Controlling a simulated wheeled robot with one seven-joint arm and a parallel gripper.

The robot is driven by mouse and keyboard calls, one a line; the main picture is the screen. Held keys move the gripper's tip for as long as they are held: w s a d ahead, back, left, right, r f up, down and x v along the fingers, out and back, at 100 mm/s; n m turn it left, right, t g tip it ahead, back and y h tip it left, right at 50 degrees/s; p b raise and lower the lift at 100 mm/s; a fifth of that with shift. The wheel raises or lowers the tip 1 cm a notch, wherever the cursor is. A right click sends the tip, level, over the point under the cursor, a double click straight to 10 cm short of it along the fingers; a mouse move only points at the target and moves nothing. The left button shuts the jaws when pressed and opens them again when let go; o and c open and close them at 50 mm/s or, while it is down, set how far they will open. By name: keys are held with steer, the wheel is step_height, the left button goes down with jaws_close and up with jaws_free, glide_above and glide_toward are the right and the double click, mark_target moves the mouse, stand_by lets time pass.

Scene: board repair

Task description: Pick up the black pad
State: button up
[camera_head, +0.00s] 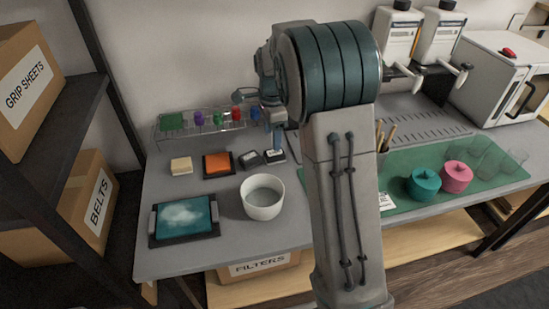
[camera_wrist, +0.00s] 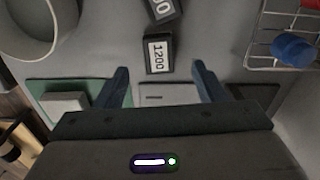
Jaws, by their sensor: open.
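Two small black pads with white number labels lie flat on the grey table. In the head view one pad (camera_head: 249,160) is beside the orange pad, and the other pad (camera_head: 274,156) is just below my gripper (camera_head: 276,142). In the wrist view the nearer pad, reading "1200" (camera_wrist: 158,53), lies just beyond my open gripper (camera_wrist: 160,70), roughly in line with the gap between its two blue fingers. The further pad (camera_wrist: 163,9), with a number ending in "00", is cut by the top edge. Nothing is held.
A wire rack (camera_head: 238,125) with coloured items stands behind the pads; a white bowl (camera_head: 262,208) stands in front. An orange pad (camera_head: 217,164), cream block (camera_head: 181,166) and dark-framed screen (camera_head: 186,217) lie left. A green mat (camera_head: 403,165) lies right.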

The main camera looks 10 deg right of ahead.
mark_target(275, 156)
steer(key=f, duration=0.4)
steer(key=f+b, duration=0.1)
steer(key=f, duration=0.2)
steer(key=shift+s+d+f, duration=0.1)
steer(key=shift+d, duration=0.2)
steer(key=c, duration=1)
